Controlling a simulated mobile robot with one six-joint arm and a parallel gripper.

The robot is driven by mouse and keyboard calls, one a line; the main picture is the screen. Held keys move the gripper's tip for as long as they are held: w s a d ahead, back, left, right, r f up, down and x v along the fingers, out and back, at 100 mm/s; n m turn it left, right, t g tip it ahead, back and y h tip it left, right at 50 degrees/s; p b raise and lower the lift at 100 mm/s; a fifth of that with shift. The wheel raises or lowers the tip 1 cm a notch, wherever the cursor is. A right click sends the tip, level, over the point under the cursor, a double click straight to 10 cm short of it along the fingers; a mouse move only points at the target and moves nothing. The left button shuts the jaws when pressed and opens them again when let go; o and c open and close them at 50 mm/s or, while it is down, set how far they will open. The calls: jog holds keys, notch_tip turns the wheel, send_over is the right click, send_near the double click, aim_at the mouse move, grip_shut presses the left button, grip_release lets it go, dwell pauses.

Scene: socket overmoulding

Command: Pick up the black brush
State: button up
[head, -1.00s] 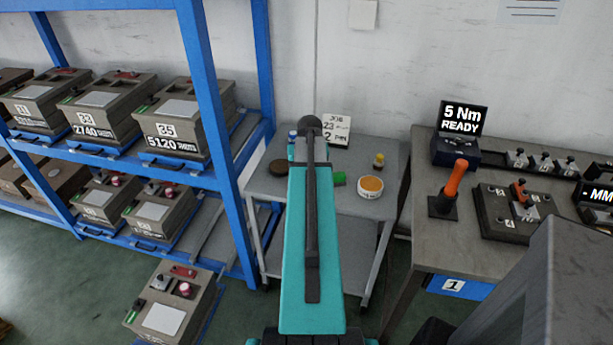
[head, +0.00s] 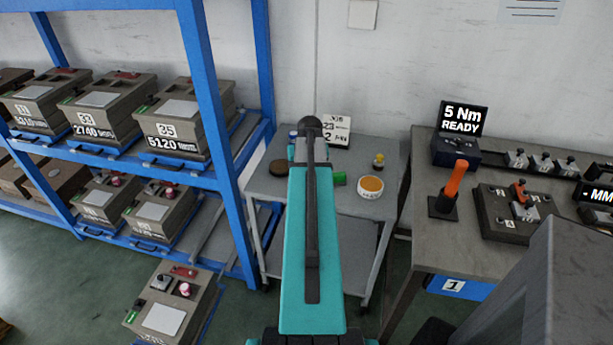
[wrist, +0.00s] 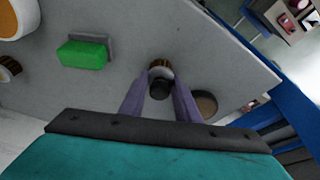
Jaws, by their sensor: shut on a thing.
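My gripper (wrist: 160,98) shows in the wrist view as two purple fingers, closed on either side of a small dark round piece, which I take to be the black brush (wrist: 160,89). A tan ribbed part with a pale ring shows just beyond the dark piece. The brush stands over the grey cart top, and I cannot tell whether it touches it. In the head view my teal arm hides the fingers and the brush.
Blue shelving (head: 212,130) stands left, a workbench (head: 430,230) right.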

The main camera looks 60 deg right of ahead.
jog(key=shift+r, duration=0.2)
jog(key=shift+r+b, duration=0.5)
jog(key=shift+r, duration=0.85)
jog(key=shift+s+a+r, duration=0.15)
jog(key=shift+s+r, duration=0.05)
jog(key=shift+r, duration=0.05)
jog(key=s+a, duration=0.2)
jog(key=s+a+b, duration=0.1)
jog(key=s+a, duration=0.1)
jog(key=s, duration=0.1)
jog(key=s+a+b, duration=0.1)
jog(key=s+a, duration=0.1)
jog(key=s, duration=0.1)
jog(key=shift+s+a+r, duration=0.1)
jog(key=shift+s+r, duration=0.15)
jog(key=shift+r, duration=0.15)
jog(key=shift+w+d+f+b, duration=0.1)
jog(key=shift+d+b, duration=0.1)
jog(key=shift+b, duration=1)
jog(key=b, duration=0.3)
jog(key=s+a+b, duration=0.1)
jog(key=b, duration=0.8)
jog(key=shift+s, duration=0.3)
jog(key=shift+s+a+b, duration=0.2)
jog(key=shift+a+b, duration=0.1)
jog(key=shift+b, duration=0.9)
